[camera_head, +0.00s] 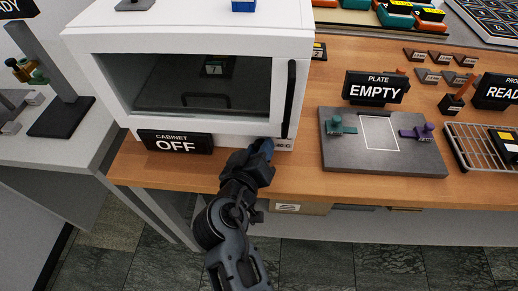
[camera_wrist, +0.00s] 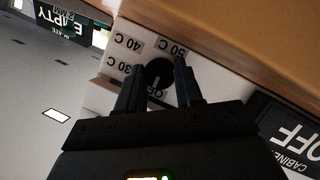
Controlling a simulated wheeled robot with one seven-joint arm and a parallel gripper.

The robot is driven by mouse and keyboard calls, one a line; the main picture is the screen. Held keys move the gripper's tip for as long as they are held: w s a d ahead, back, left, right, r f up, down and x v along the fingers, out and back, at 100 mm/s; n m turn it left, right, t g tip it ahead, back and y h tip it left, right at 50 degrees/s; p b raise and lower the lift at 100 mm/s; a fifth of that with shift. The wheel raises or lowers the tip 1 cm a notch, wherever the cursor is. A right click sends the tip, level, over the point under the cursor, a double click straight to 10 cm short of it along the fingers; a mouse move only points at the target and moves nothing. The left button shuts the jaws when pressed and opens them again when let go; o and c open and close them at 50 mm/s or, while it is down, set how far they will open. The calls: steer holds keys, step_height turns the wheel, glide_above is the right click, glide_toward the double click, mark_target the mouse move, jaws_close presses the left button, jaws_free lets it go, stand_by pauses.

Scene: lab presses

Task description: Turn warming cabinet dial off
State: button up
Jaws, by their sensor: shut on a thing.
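The white warming cabinet (camera_head: 200,42) stands on the wooden bench, its door with the dark window closed. Its sign (camera_head: 176,142) reads "CABINET OFF". The black round dial (camera_wrist: 157,72) is on the strip below the door. In the wrist view, which is turned over, labels 30 C, 40 C, 50 C and OFF surround it. A pale mark on the dial seems to lie on the OFF side. My gripper (camera_wrist: 159,68) is shut on the dial, one finger on each side. In the head view my gripper (camera_head: 262,148) hides the dial.
A grey plate (camera_head: 345,160) with its "EMPTY" sign (camera_head: 376,88) lies to the right of the cabinet. A wire rack (camera_head: 475,150) is farther right. A black stand (camera_head: 62,118) is on the left bench. The bench's front edge runs just below the cabinet.

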steer(key=o, duration=1)
steer(key=shift+o, duration=0.2)
steer(key=shift+v, duration=0.85)
steer(key=shift+b+v, duration=0.9)
steer(key=shift+v, duration=2.15)
